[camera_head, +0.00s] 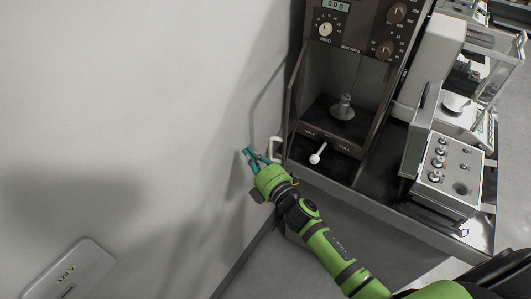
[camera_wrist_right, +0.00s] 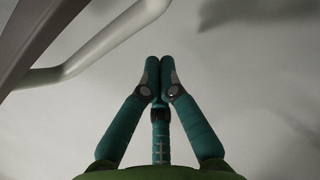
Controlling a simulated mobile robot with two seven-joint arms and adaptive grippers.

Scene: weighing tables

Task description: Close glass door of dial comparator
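The dial comparator (camera_head: 309,131) is a tall brown case with a dial panel on top and a weighing pan inside. Its glass door (camera_head: 291,98) stands swung open at the left side, seen nearly edge-on. A white bent handle (camera_head: 274,148) is at the door's lower end; it also shows in the wrist view (camera_wrist_right: 95,45) at upper left, beside the dark door edge (camera_wrist_right: 35,35). My right gripper (camera_head: 252,155), with teal fingers, is just left of the handle, near the wall. In the wrist view its fingertips (camera_wrist_right: 160,65) meet with nothing between them. My left gripper is out of view.
A white wall (camera_head: 140,90) is close on the left, with a grey wall plate (camera_head: 70,270) low down. A white knob lever (camera_head: 318,153) sticks out of the comparator's front. A grey box with knobs (camera_head: 448,175) stands to the right on the dark table.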

